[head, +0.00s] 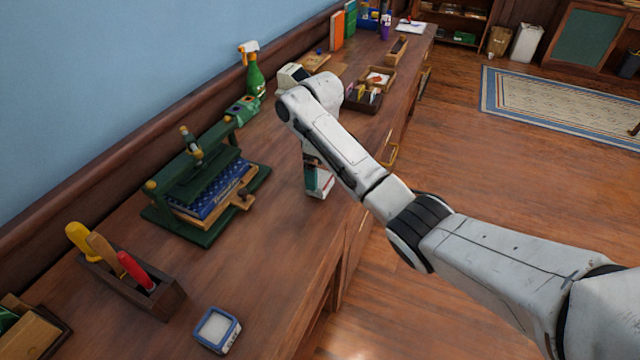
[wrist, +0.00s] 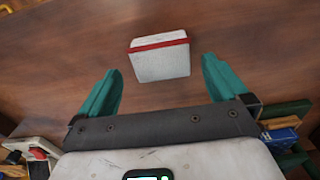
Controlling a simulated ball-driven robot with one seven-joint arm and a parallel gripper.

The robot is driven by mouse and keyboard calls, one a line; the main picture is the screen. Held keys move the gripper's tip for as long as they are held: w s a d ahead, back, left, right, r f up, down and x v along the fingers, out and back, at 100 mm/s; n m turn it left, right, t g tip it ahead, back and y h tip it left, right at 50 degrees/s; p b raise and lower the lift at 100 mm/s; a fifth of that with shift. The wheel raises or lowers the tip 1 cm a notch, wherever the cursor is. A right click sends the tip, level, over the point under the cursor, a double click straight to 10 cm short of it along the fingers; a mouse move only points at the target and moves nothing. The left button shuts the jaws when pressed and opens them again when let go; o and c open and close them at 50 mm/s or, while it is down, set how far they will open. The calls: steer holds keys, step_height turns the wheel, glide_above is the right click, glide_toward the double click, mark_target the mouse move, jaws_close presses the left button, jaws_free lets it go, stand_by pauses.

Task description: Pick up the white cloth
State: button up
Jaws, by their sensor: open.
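The white cloth (wrist: 161,63) is a folded block with a red stripe along one edge. It lies on the wooden counter; in the head view the cloth (head: 323,188) is partly hidden behind my gripper and arm. My gripper (wrist: 161,68) has two teal fingers, spread wide apart and empty. In the wrist view the cloth shows just beyond and between the fingertips, with bare counter on both sides. In the head view my gripper (head: 314,178) points down at the counter beside the cloth. I cannot tell the exact height gap.
A green press (head: 205,185) stands left of my gripper, with a green spray bottle (head: 251,70) behind. A dark tray (head: 362,98) of small items lies farther along. A tool box (head: 135,280) and a blue-rimmed dish (head: 216,330) are nearer. Counter around the cloth is mostly clear.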

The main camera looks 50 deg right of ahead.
mark_target(320, 179)
steer(key=shift+f, duration=2)
steer(key=shift+c, duration=0.3)
steer(key=c, duration=0.9)
steer(key=shift+o, duration=0.2)
steer(key=shift+r, duration=0.1)
